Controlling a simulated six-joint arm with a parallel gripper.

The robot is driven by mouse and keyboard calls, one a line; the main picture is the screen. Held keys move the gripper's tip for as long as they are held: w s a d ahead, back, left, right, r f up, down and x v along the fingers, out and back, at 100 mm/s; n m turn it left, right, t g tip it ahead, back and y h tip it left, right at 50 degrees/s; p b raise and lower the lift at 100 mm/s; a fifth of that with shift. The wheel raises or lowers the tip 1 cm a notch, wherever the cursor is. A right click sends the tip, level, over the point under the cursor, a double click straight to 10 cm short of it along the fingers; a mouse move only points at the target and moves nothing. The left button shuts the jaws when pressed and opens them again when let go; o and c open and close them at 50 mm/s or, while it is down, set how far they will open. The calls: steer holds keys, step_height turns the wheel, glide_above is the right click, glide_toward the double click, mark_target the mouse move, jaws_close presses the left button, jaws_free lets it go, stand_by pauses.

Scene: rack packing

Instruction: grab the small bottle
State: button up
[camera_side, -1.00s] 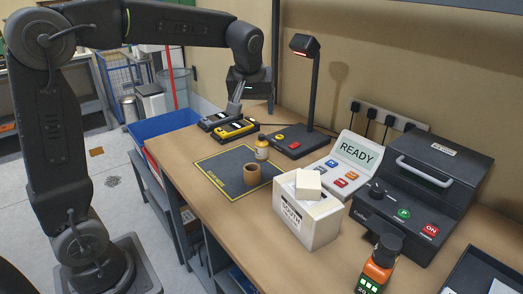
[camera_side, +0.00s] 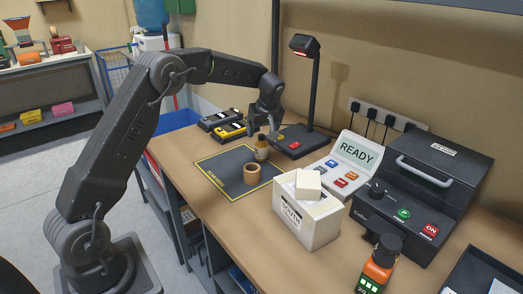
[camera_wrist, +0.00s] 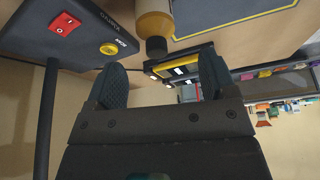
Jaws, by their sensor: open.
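The small bottle (camera_side: 262,151), amber with a pale label, stands upright at the far right edge of the dark mat (camera_side: 222,174). My gripper (camera_side: 263,132) is at the bottle's top, its fingers apart. In the wrist view, the bottle (camera_wrist: 153,20) and its dark cap (camera_wrist: 156,46) show upside down, beyond the fingertips and roughly in line with the gap between them. My gripper (camera_wrist: 162,75) is open with nothing between its fingers. The side view does not clearly show whether a finger touches the bottle.
A lamp base with buttons (camera_side: 296,143) is close on the right. Yellow and grey handheld devices (camera_side: 231,130) lie behind on the left. A white box (camera_side: 308,222) stands nearer the camera.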

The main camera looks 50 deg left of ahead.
mark_target(262, 135)
steer(key=shift+w+x, duration=0.1)
steer(key=shift+x, duration=1.45)
steer(key=shift+w+x, duration=0.15)
steer(key=shift+x, duration=1.4)
steer(key=c, duration=1.1)
